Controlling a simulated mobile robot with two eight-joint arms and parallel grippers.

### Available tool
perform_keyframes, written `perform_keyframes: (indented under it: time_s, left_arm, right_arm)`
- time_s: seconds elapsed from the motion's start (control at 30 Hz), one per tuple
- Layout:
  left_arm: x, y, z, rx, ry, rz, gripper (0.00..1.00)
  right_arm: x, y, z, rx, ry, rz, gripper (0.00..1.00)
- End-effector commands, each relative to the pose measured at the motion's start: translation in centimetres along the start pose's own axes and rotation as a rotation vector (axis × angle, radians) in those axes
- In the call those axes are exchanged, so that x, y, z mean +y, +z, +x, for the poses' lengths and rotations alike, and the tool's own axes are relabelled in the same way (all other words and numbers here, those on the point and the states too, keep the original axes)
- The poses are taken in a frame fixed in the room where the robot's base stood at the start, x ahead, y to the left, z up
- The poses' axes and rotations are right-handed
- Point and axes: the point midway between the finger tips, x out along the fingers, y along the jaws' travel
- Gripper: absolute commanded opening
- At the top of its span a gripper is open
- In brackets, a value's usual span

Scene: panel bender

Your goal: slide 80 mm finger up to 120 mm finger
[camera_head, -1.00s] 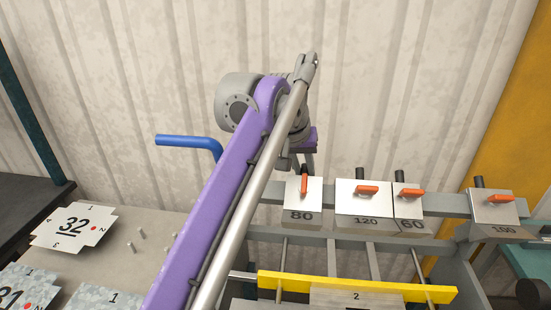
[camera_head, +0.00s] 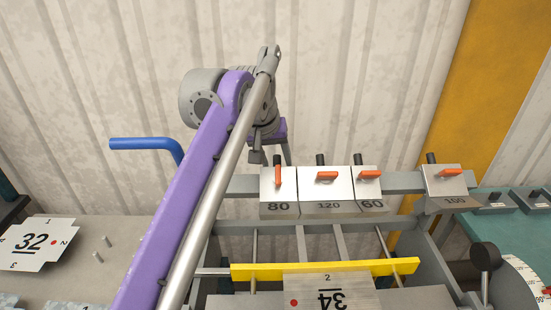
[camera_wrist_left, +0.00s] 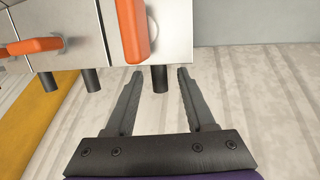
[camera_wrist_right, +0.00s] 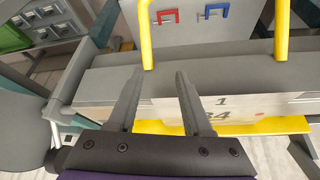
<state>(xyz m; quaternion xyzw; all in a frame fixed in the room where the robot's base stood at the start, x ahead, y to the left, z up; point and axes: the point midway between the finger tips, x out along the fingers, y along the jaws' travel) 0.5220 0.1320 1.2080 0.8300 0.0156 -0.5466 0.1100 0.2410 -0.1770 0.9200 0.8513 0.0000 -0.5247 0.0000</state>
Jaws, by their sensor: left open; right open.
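The 80 mm finger (camera_head: 279,189) is a silver block with an upright orange lever on the rail. Its right side appears to touch the 120 mm finger (camera_head: 327,190), whose lever lies sideways. In the left wrist view the 80 mm finger (camera_wrist_left: 172,28) and the 120 mm finger (camera_wrist_left: 80,25) meet at a thin seam. My left gripper (camera_head: 270,156) is behind the 80 mm finger. Its open jaws (camera_wrist_left: 157,74) stand on either side of that finger's black peg (camera_wrist_left: 159,80), with gaps visible. My right gripper (camera_wrist_right: 156,73) is open and empty, outside the head view.
The 60 mm finger (camera_head: 368,190) sits against the 120's right side. The 100 mm finger (camera_head: 446,187) stands apart farther right on the rail (camera_head: 402,183). Below are a yellow bar (camera_head: 345,268) and sheet 34 (camera_head: 350,293). A yellow handle (camera_wrist_right: 146,35) is near my right gripper.

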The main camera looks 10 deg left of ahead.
Motion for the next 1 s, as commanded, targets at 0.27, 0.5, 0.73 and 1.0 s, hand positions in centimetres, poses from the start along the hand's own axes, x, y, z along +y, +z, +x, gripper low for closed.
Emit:
perform_keyframes:
  time_s: [0.27, 0.5, 0.73, 1.0]
  left_arm:
    - [0.0, -0.1, -4.7, 0.001, 0.000, -0.001, 0.55]
    - [0.0, -0.1, -9.1, 0.002, 0.000, 0.000, 0.55]
    - [0.0, -0.1, -10.6, 0.001, 0.000, 0.000, 0.55]
    - [0.0, 0.0, -10.6, 0.000, 0.000, 0.000, 0.55]
  right_arm:
    - [0.0, -0.8, -0.8, 0.006, 0.000, 0.000, 0.50]
    - [0.0, -1.6, -1.6, 0.013, 0.000, 0.000, 0.50]
    - [0.0, -1.9, -1.9, 0.016, 0.000, 0.000, 0.50]
    - [0.0, -1.9, -1.9, 0.016, 0.000, 0.000, 0.50]
